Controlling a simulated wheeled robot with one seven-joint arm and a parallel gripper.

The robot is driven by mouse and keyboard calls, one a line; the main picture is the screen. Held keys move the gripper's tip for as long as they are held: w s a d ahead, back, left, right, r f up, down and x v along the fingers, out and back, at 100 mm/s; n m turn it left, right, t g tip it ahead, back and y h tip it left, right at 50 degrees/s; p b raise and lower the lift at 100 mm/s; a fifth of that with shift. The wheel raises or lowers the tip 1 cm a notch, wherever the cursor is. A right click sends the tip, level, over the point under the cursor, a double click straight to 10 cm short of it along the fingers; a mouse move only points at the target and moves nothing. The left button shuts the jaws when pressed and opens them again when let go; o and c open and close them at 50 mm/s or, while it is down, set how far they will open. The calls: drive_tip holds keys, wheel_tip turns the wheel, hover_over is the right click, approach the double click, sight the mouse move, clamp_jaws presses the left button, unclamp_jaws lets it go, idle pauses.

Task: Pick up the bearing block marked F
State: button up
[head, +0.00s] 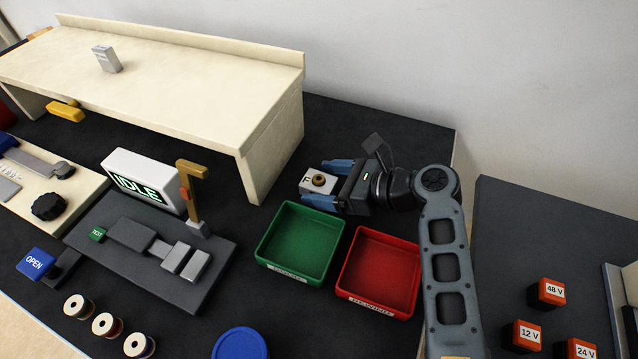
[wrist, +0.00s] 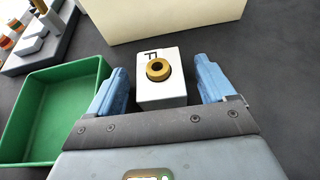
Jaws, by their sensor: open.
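The bearing block marked F (head: 307,184) is a white block with a brass ring on top. It sits on the dark table, behind the green tray and in front of the cream shelf's right end. In the wrist view the block (wrist: 161,95) stands between the two blue fingers, with a gap on each side, and the letter F shows beside the ring. My gripper (head: 326,184) is open around the block, reaching in from the right. It also shows in the wrist view (wrist: 161,88), with its fingers on either side of the block.
A green tray (head: 262,252) and a red tray (head: 345,288) lie in front of my gripper. The cream shelf (head: 270,160) stands behind and left. A grey test fixture (head: 215,262) with an IDLE sign (head: 140,180) is at left. Dark table is free behind my gripper.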

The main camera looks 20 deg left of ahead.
drive_tip(key=shift+a+f, duration=0.15)
drive_tip(key=shift+a, duration=0.25)
drive_tip(key=c, duration=1.2)
